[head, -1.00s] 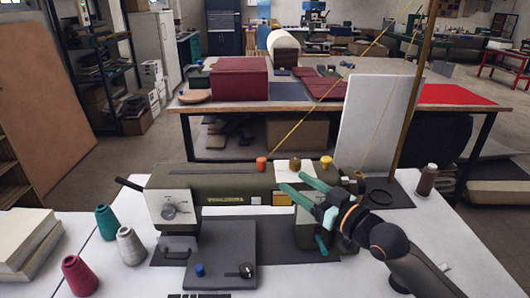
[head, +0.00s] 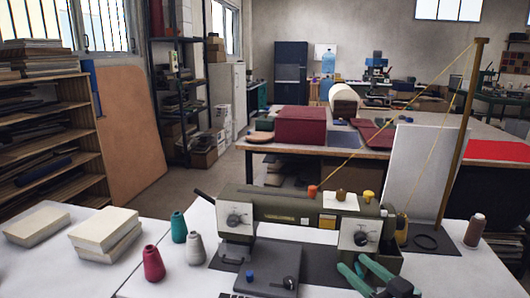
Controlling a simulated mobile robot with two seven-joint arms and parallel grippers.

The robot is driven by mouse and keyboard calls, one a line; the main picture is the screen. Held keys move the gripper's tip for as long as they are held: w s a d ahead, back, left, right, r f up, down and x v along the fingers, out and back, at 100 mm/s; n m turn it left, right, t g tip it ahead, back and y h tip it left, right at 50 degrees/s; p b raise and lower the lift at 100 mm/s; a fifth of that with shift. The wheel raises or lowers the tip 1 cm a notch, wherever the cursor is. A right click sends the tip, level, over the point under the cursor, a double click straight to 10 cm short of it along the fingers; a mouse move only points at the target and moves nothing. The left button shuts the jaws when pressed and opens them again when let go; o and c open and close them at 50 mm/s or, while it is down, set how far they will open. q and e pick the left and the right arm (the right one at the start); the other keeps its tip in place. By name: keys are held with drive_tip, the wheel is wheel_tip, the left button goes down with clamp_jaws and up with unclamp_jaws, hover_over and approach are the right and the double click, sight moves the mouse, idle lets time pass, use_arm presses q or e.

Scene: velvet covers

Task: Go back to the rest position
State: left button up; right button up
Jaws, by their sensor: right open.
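My right gripper (head: 356,267) is at the bottom edge, right of centre, in front of the right end of a dark green sewing machine (head: 280,206). Its two green fingers are apart, with nothing seen between them. The rest of my right arm is mostly below the picture. I cannot tell how far the fingers are from the machine. My left gripper and arm are not in view.
The white table holds thread cones, a red one (head: 153,263) among them, book stacks (head: 105,232) at left and a brown cone (head: 475,230) at right. A wooden post (head: 459,130) and a white board (head: 421,175) stand behind the machine's right end.

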drive_tip(key=s+a+f+m+g+h+p, duration=0.15)
drive_tip(key=s+f, duration=0.25)
drive_tip(key=f, duration=0.4)
drive_tip(key=s+f+m+g+h, duration=0.15)
drive_tip(key=s+f, duration=0.25)
drive_tip(key=f, duration=0.5)
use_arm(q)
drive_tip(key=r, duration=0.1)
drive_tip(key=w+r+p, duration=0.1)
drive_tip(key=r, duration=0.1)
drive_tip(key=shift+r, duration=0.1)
use_arm(e)
drive_tip(key=s+f+g+h, duration=0.1)
drive_tip(key=s+f, duration=0.5)
drive_tip(key=s, duration=0.2)
drive_tip(key=s+a+f+g+h, duration=0.1)
drive_tip(key=s+f+g, duration=0.1)
drive_tip(key=s+f, duration=0.4)
drive_tip(key=s, duration=0.2)
drive_tip(key=shift+s+a, duration=0.25)
drive_tip(key=shift+s, duration=0.1)
